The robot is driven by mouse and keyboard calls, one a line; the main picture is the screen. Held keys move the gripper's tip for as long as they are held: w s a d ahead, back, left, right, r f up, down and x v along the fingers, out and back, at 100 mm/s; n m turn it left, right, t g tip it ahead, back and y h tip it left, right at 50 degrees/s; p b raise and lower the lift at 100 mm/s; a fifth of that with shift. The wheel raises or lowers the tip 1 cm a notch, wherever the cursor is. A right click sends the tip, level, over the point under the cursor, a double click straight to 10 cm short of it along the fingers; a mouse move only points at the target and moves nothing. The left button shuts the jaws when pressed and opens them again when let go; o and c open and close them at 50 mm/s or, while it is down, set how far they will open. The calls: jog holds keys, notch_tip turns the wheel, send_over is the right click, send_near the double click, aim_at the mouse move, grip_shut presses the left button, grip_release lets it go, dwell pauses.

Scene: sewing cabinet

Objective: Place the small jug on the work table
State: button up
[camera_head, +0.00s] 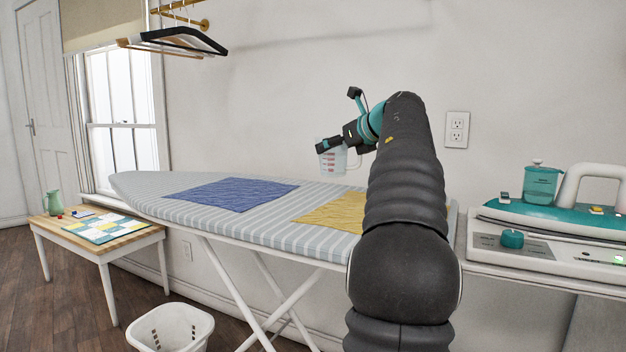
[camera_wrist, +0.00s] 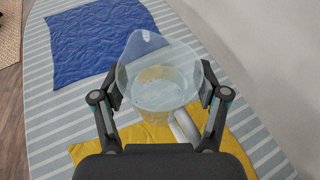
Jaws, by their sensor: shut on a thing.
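A small clear jug (camera_head: 332,163) with red markings is held in the air above the striped ironing board. It also shows in the wrist view (camera_wrist: 158,85), upright between the fingers, with its spout toward the upper left. My gripper (camera_head: 330,146) is shut on the jug, one finger on each side in the wrist view (camera_wrist: 160,92). A low table (camera_head: 133,243) with a wooden top and white legs stands at the left, away from the jug. I cannot tell for sure that it is the work table.
The ironing board (camera_head: 150,190) bears a blue cloth (camera_head: 235,193) and a yellow cloth (camera_head: 325,214). The low table bears a green pitcher (camera_head: 54,202), small items and a patchwork piece (camera_head: 105,228). A white basket (camera_head: 172,327) is on the floor. An iron (camera_head: 560,215) stands at right.

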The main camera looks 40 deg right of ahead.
aim_at(323, 169)
jog(key=shift+w+a+f+b, duration=0.45)
jog(key=shift+w+f, duration=0.15)
jog(key=shift+f, duration=0.5)
jog(key=shift+w+a+f+b, duration=0.3)
jog(key=shift+w+a+f, duration=0.25)
jog(key=shift+f, duration=0.55)
jog(key=shift+w+a+f+b, duration=0.4)
jog(key=shift+w+f, duration=0.25)
jog(key=shift+f, duration=0.45)
jog(key=shift+f, duration=0.15)
jog(key=o, duration=1.3)
